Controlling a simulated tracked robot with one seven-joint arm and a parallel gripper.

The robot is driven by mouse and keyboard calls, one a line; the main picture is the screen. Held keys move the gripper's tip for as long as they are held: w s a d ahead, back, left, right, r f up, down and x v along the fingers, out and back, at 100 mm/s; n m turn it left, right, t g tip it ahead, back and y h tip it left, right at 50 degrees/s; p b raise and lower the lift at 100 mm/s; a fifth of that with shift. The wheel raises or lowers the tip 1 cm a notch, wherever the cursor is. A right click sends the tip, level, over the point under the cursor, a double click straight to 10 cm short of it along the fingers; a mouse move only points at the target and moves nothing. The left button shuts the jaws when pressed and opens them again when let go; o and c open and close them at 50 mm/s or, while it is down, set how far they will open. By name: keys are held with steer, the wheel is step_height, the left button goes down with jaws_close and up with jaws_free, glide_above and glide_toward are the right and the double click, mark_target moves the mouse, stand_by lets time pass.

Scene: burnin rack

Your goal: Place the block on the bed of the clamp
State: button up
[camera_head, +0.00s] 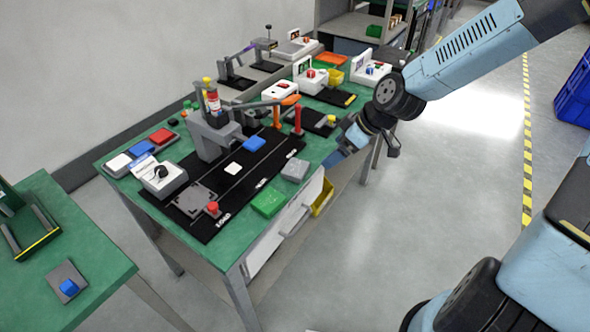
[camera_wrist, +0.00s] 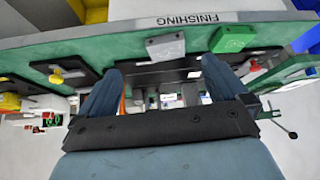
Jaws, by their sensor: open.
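I cannot tell which one the task means. A grey arched fixture (camera_head: 205,138) with a red and yellow top stands on the mat; whether it is the clamp is unclear. My gripper (camera_head: 345,140) is open and empty off the bench's front edge. In the wrist view its fingers (camera_wrist: 162,68) are spread, with the grey block (camera_wrist: 165,46) and green block (camera_wrist: 232,38) beyond them.
A red upright post (camera_head: 298,120) and an orange one stand behind the grey block. A black plate with a yellow knob (camera_head: 331,119) is close to my gripper. A second green table (camera_head: 95,260) is at the lower left.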

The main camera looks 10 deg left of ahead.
mark_target(296, 167)
steer(key=shift+n+y, duration=0.3)
steer(key=shift+y, duration=0.2)
steer(key=shift+a+r+x, duration=0.25)
steer(key=shift+a+x, duration=0.05)
steer(key=shift+x, duration=2.05)
steer(key=shift+a+r+x, duration=0.25)
steer(key=shift+a+x, duration=0.05)
steer(key=shift+x, duration=2.1)
steer(key=shift+a+r+x, duration=0.2)
steer(key=shift+a+x, duration=0.15)
steer(key=shift+x, duration=2)
steer(key=shift+w, duration=0.1)
steer(key=c, duration=1.1)
